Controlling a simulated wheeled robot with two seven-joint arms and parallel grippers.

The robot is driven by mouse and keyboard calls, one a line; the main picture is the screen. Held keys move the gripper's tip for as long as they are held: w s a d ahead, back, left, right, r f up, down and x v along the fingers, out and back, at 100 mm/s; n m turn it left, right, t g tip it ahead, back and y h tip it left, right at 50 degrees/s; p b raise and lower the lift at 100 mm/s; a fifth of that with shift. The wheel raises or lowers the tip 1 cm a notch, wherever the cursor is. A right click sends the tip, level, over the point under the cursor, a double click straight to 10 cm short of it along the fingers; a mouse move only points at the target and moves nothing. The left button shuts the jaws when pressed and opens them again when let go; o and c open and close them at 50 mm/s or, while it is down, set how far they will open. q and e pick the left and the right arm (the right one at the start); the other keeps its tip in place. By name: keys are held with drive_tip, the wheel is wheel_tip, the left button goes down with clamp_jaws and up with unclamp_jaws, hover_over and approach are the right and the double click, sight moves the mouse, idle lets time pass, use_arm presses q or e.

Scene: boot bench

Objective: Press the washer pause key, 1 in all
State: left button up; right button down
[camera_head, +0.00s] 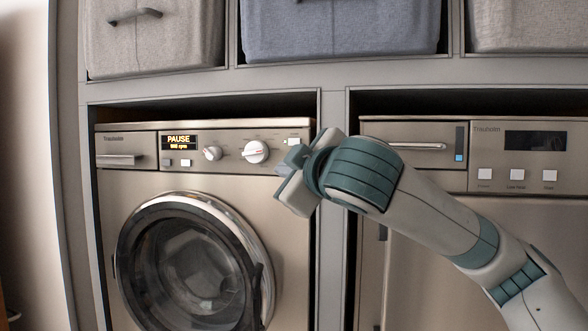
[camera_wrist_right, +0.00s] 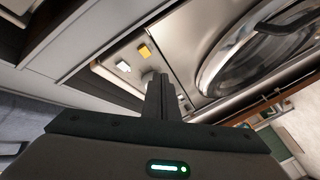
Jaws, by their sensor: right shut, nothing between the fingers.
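The washer (camera_head: 130,185) stands at the left, its door shut. Its display (camera_head: 179,142) reads PAUSE with a smaller line of text below. In the right wrist view, the shut fingers (camera_wrist_right: 161,95) point at the panel near a white key (camera_wrist_right: 123,66) and a yellow-lit key (camera_wrist_right: 145,50). I cannot read their labels or tell whether the fingers touch anything. My left gripper is not in view.
Two dials (camera_head: 256,151) and two small keys (camera_head: 186,163) sit further left on the washer panel. A second machine (camera_head: 512,185) with a dark display stands at the right behind my right arm. Fabric bins (camera_head: 340,30) fill the shelf above.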

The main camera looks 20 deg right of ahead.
drive_tip(key=shift+s+a, duration=0.45)
drive_tip(key=shift+s, duration=0.25)
drive_tip(key=shift+f, duration=0.1)
idle(0.4)
